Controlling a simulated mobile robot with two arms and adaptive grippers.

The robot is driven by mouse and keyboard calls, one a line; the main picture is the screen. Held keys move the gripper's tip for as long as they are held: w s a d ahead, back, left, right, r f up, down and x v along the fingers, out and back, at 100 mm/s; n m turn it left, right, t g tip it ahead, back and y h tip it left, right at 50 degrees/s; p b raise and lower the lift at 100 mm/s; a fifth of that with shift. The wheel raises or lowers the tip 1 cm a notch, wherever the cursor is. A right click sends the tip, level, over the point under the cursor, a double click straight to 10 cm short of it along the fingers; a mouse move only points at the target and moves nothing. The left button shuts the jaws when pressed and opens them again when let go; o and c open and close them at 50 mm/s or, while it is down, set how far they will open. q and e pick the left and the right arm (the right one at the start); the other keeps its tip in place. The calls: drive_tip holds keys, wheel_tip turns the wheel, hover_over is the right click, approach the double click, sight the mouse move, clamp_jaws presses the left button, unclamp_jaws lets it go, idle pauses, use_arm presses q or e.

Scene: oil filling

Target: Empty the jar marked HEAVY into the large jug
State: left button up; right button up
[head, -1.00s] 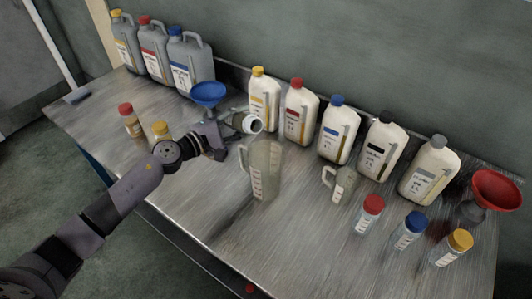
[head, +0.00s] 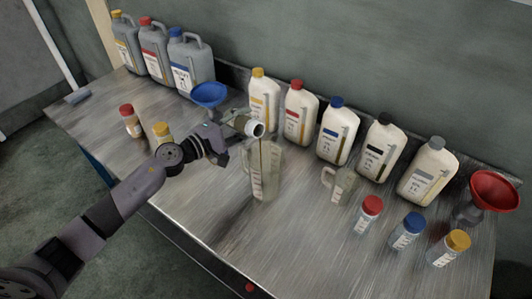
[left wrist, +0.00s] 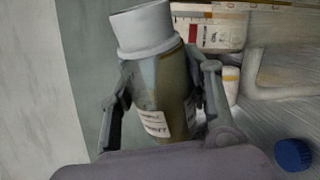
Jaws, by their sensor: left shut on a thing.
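My left gripper (head: 222,138) is shut on a jar (left wrist: 165,85) with a white neck and a label whose print I cannot read. The jar is tipped over the large clear jug (head: 268,180), which stands upright on the table. In the head view the jar's white open mouth (head: 255,129) is above the jug's rim, and a thin dark stream runs down from it into the jug. In the left wrist view brownish contents show through the jar's wall. How much is left in it I cannot tell. My right gripper is out of view.
A smaller clear jug (head: 339,184) stands right of the large one. Several white bottles line the back of the metal table (head: 215,215). A blue funnel (head: 208,94) is behind my gripper, a red funnel (head: 494,190) at far right. Small capped jars (head: 408,231) stand front right.

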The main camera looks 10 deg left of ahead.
use_arm(q)
drive_tip(key=shift+s+d+r+m+p, duration=0.2)
drive_tip(key=shift+d+r+m+p, duration=0.15)
drive_tip(key=shift+p, duration=0.25)
drive_tip(key=shift+s+d+f+m+b, duration=0.1)
drive_tip(key=shift+f+m+b, duration=0.2)
drive_tip(key=shift+m+b, duration=0.6)
idle(0.6)
drive_tip(key=shift+s+d+r+m+y, duration=0.1)
drive_tip(key=shift+r+m+y, duration=0.2)
drive_tip(key=shift+r+m, duration=0.3)
idle(0.7)
drive_tip(key=shift+s+d+f+m, duration=0.2)
drive_tip(key=shift+f+m, duration=0.2)
drive_tip(key=shift+m, duration=0.55)
idle(0.5)
drive_tip(key=shift+s+d+r+m+p, duration=0.15)
drive_tip(key=shift+d+r+m+p, duration=0.25)
drive_tip(key=shift+m+p, duration=0.4)
drive_tip(key=shift+c, duration=0.2)
idle(0.4)
